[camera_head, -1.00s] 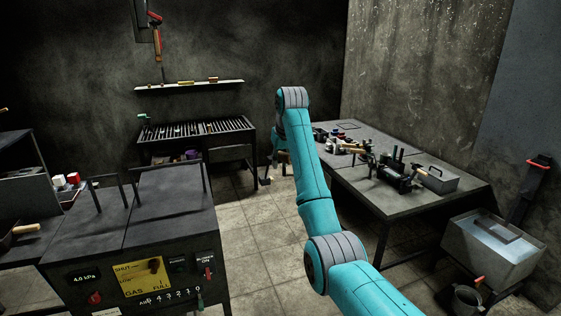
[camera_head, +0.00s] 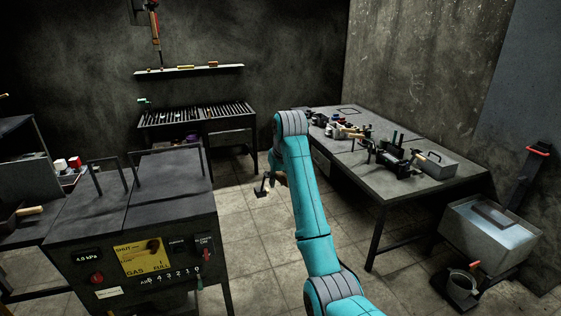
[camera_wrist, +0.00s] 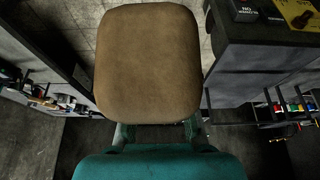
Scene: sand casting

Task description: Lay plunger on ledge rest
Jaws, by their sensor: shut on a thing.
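My gripper (camera_head: 277,179) is small and partly hidden behind my teal arm in the head view, over the floor between the control cabinet and the right-hand table. It is shut on the plunger (camera_wrist: 148,60), of which a broad brown rounded end fills the middle of the wrist view. In the head view a small dark part (camera_head: 262,188) shows beside the gripper, apparently of the plunger. Most of the plunger is hidden. I cannot tell for sure which surface is the ledge rest; a narrow wall ledge (camera_head: 215,68) with small coloured items is at the back.
The cabinet (camera_head: 150,235) with handles stands at the left. A slatted bench (camera_head: 180,120) is at the back. The table (camera_head: 405,195) at right holds several tools. A water tank (camera_head: 468,240) stands at front right. The tiled floor between is open.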

